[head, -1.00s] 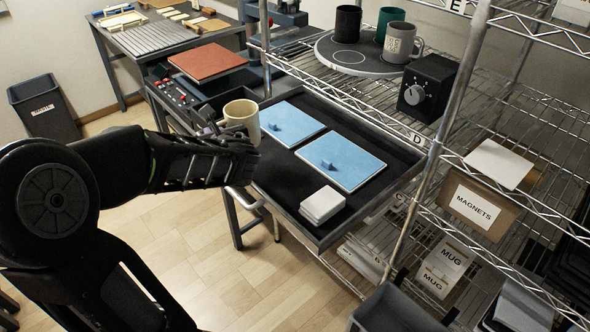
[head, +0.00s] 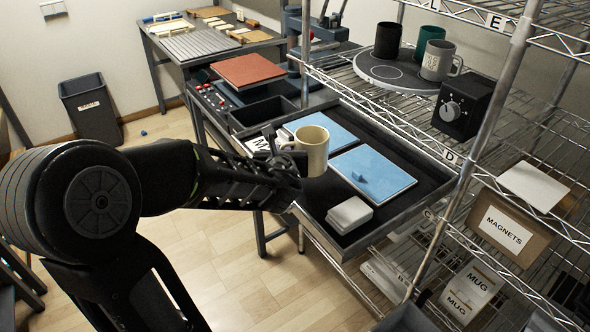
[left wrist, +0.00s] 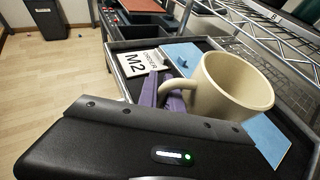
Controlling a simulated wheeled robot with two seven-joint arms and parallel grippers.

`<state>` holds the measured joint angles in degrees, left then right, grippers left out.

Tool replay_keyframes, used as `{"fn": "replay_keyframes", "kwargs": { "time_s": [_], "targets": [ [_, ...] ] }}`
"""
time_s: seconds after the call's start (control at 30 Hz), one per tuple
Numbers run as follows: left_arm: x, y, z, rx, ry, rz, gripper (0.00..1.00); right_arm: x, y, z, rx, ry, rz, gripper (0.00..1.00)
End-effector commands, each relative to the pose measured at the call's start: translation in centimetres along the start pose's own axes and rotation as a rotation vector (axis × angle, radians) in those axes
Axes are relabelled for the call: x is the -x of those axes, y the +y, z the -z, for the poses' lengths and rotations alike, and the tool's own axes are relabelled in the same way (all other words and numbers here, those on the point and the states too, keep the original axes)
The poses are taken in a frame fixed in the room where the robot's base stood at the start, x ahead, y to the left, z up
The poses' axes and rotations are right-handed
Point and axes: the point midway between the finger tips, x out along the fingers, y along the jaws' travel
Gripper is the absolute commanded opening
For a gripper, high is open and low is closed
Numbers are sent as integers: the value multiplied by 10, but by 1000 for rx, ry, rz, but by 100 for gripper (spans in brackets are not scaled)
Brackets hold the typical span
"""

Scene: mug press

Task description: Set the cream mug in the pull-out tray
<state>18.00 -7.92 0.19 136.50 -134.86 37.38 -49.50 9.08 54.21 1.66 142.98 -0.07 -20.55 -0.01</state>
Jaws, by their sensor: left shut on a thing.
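The cream mug (head: 309,147) is upright above the pull-out tray (head: 364,239); it also shows large in the left wrist view (left wrist: 225,88). My left gripper (head: 277,154) is shut on the mug at its handle side, and purple finger pads (left wrist: 168,92) show by the handle. In the head view the mug covers part of the far blue pad (head: 335,131). My right gripper is not in view.
White square coasters (head: 349,214) lie at the tray's near end. A card marked M2 (left wrist: 135,63) lies at its left end. A wire shelf post (head: 485,115) stands at the right. Dark, green and grey mugs (head: 438,60) stand on a round mat above.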

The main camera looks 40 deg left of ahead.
Motion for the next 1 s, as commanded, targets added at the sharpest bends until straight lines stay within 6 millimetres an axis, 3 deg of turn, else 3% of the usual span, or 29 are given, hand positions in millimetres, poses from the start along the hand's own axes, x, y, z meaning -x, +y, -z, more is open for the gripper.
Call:
{"fn": "replay_keyframes", "kwargs": {
  "time_s": [0.1,0.47,0.73,1.0],
  "targets": [
    [-7,0,16,0,-1,-1,0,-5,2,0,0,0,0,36],
    [-8,0,18,1,-3,-1,0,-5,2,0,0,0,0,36],
    [-21,0,50,-1,-1,-1,0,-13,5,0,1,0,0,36],
    [-22,0,52,2,-4,0,0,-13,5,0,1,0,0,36]
  ]
}}
